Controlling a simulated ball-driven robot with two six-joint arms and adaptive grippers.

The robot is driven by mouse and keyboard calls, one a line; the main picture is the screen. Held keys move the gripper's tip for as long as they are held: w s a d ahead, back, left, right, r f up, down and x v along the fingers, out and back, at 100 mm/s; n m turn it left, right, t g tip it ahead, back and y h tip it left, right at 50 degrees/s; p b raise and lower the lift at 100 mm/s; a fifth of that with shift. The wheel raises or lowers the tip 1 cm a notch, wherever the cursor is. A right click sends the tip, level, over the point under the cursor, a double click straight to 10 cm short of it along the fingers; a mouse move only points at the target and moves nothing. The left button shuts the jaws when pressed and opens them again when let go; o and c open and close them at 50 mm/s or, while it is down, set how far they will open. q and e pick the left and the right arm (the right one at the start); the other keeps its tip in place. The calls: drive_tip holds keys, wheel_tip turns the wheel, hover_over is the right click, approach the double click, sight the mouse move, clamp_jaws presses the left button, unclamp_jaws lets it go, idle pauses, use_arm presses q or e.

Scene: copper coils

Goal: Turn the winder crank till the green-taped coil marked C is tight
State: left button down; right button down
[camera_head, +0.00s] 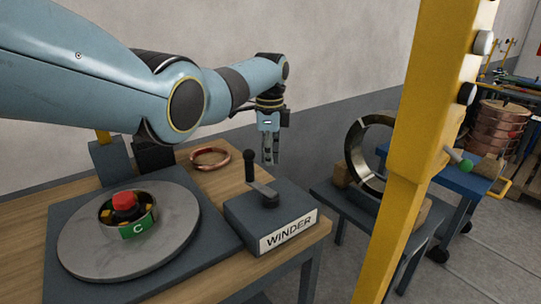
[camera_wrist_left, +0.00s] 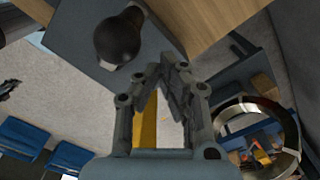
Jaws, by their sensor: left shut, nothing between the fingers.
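The green-taped coil marked C (camera_head: 138,228) sits around the hub with a red cap (camera_head: 124,200), on a round grey plate (camera_head: 85,250). I cannot tell how tight it is. The winder (camera_head: 240,215) is a dark box with a white label. Its crank (camera_head: 262,190) has an upright black knob (camera_head: 250,165), which also shows in the left wrist view (camera_wrist_left: 118,38). My left gripper (camera_head: 270,160) is shut and empty, pointing down just right of the knob and apart from it. Its fingers show in the left wrist view (camera_wrist_left: 166,72). My right gripper is out of view.
A copper ring (camera_head: 210,150) lies on the wooden table (camera_head: 225,180) behind the winder. A yellow post (camera_head: 405,140) stands in front at the right. Behind it, a large metal ring (camera_head: 351,152) stands on a low dark stand (camera_head: 325,190). A coil stack (camera_head: 498,130) is far right.

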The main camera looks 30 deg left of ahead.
use_arm(q)
drive_tip(key=shift+w+d+b, duration=0.4)
drive_tip(key=shift+d, duration=0.45)
wheel_tip(320, 180, up, 11)
drive_tip(key=p, duration=1.1)
